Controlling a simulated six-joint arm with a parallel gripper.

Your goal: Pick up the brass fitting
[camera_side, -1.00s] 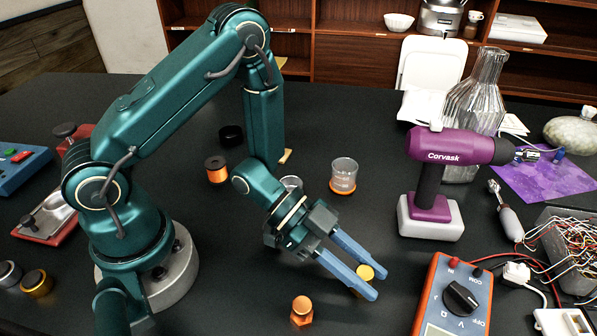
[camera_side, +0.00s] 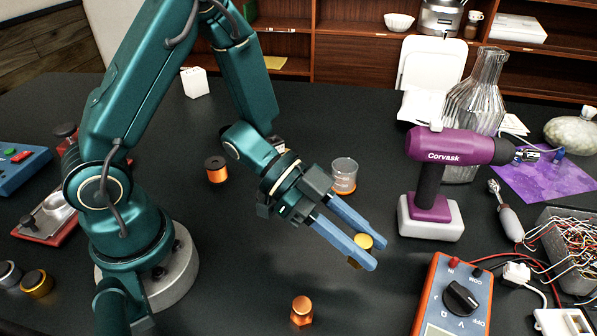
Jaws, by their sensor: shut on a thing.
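The brass fitting (camera_side: 363,241) is a small yellow-gold piece with a round top. It sits between the blue fingers of my gripper (camera_side: 366,249), near their tips. My gripper is shut on it and holds it above the black table, left of the purple drill. The near finger hides part of the fitting's lower side.
An orange hex fitting (camera_side: 302,310) stands on the table below my gripper. A glass jar with an orange base (camera_side: 344,176) stands behind. The purple drill (camera_side: 431,185) and an orange multimeter (camera_side: 455,298) are to the right. The black table between them is clear.

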